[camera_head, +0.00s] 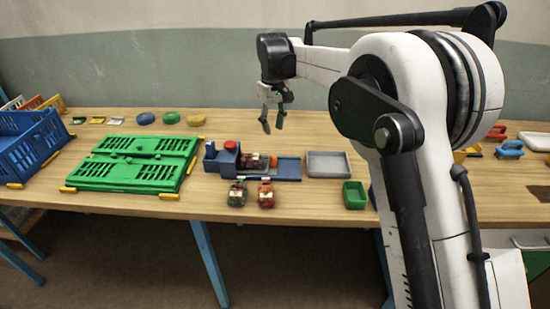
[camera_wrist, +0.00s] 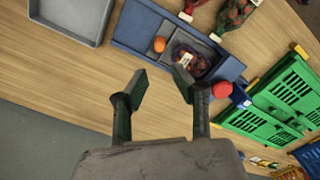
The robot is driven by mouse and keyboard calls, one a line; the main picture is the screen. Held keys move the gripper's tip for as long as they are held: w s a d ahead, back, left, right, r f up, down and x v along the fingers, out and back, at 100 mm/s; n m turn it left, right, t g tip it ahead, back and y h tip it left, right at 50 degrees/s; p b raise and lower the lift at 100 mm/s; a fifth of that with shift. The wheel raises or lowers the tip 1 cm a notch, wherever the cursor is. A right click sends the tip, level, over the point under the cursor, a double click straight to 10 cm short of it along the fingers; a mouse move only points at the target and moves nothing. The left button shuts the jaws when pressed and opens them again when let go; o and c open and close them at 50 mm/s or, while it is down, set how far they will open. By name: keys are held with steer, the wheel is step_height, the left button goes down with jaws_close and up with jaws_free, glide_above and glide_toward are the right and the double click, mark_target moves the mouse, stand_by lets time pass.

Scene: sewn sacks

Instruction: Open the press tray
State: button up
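The blue press (camera_head: 222,160) stands mid-table with a red knob (camera_head: 231,145) on top; the knob also shows in the wrist view (camera_wrist: 222,89). A greyish press tray (camera_wrist: 206,47) holds a dark red sack (camera_wrist: 190,61). An orange ball (camera_wrist: 159,44) sits beside the sack. A flat blue section (camera_head: 289,168) extends to the right of the sack in the head view. I cannot tell how far the tray is slid out. My gripper (camera_head: 273,124) is open and empty, above the table and apart from the press; both fingers show in the wrist view (camera_wrist: 160,88).
Two filled sacks (camera_head: 237,194) (camera_head: 266,194) lie before the press. A grey shallow tray (camera_head: 328,175) and a green bin (camera_head: 355,203) are to its right. Green folded crates (camera_head: 130,173) and a blue crate (camera_head: 28,145) are left. Table behind the press is mostly clear.

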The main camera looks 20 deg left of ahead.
mark_target(274, 156)
step_height(274, 156, down, 14)
steer(key=shift+r, duration=0.25)
stand_by(0.3)
jaws_close()
steer(key=shift+d, duration=0.1)
